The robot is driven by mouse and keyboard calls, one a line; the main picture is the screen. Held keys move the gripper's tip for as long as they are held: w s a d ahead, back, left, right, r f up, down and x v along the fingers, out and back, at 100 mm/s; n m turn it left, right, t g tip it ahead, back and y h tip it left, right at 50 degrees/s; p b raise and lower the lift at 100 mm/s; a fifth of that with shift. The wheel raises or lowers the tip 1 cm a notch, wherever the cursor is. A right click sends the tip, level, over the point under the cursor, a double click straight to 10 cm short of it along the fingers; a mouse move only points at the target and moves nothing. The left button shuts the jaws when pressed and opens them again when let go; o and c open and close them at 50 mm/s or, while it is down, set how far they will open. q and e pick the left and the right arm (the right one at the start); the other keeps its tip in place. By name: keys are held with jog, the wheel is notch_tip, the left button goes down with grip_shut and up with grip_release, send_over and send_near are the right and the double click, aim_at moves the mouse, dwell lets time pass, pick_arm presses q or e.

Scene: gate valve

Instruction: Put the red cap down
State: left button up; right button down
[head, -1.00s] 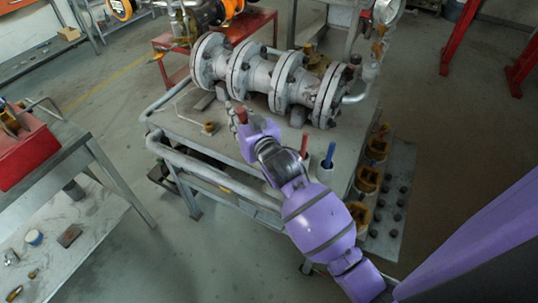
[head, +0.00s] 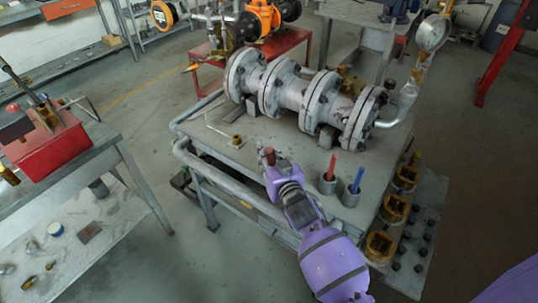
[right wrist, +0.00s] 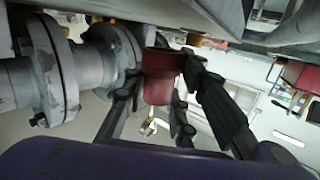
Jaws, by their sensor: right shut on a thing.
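The red cap (head: 268,157) is in my right gripper (head: 271,167), over the front part of the grey workbench top (head: 215,120) in the head view. In the right wrist view the dark red cap (right wrist: 161,80) sits between the black fingers of the right gripper (right wrist: 160,92), which are shut on it. I cannot tell whether the cap touches the bench. A flanged grey pipe and valve assembly (head: 295,92) lies behind it. My left gripper is in neither view.
A small brass fitting (head: 236,141) lies left of the cap. A cup with a red stick (head: 327,184) and a cup with a blue stick (head: 351,197) stand to the right. A red toolbox (head: 50,150) is on the left table. Bare bench top lies around the cap.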

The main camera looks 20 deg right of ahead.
jog(key=shift+f, duration=0.65)
jog(key=c, duration=1.4)
grip_release()
jog(key=shift+r, duration=0.8)
jog(key=s+r, duration=0.1)
jog(key=s, duration=1.1)
jog(key=shift+d+r, duration=0.2)
jog(key=shift+d, duration=0.05)
